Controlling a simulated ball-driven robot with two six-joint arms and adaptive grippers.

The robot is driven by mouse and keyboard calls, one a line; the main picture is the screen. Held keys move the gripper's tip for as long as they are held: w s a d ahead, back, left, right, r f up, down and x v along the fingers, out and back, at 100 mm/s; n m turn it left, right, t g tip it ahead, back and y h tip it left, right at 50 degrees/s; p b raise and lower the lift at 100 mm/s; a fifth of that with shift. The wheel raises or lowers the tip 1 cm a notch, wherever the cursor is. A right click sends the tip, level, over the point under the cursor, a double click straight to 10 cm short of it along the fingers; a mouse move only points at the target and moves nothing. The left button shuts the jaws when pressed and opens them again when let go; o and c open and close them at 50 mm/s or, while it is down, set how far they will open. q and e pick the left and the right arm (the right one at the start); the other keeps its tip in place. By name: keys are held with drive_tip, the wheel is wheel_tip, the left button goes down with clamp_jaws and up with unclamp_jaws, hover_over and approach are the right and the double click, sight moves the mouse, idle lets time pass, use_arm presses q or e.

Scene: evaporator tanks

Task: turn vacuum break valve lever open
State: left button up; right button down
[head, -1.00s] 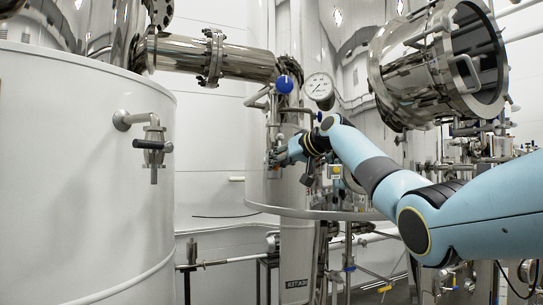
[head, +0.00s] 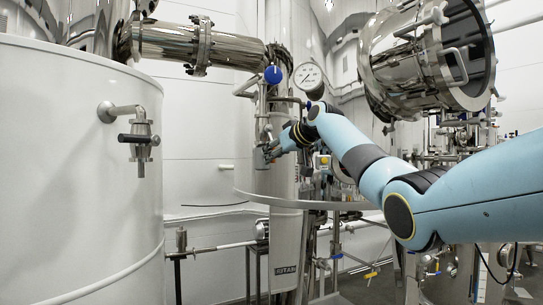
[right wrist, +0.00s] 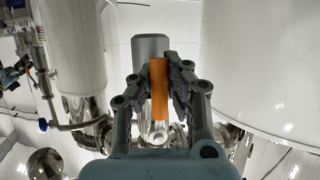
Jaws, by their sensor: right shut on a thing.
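My right gripper (head: 270,152) reaches the slim vertical pipework below a blue knob (head: 273,75) in the head view. In the right wrist view, my right gripper (right wrist: 159,75) is shut on an orange lever (right wrist: 158,92), which sits between its fingertips. A grey block-shaped part (right wrist: 150,48) shows just behind the lever. In the head view the lever is too small and covered to make out. My left gripper is not in view.
A large white tank (head: 75,170) with a black-handled tap (head: 140,138) stands at left. A round gauge (head: 307,76) is just above my right forearm. A shiny open-ended vessel (head: 430,60) hangs at upper right. A curved rail (head: 300,204) runs below the gripper.

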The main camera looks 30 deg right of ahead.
drive_tip(key=shift+d, duration=0.1)
drive_tip(key=c, duration=1.3)
unclamp_jaws()
drive_tip(key=shift+d, duration=0.1)
drive_tip(key=shift+o, duration=0.2)
drive_tip(key=v, duration=1.2)
drive_tip(key=shift+f, duration=0.1)
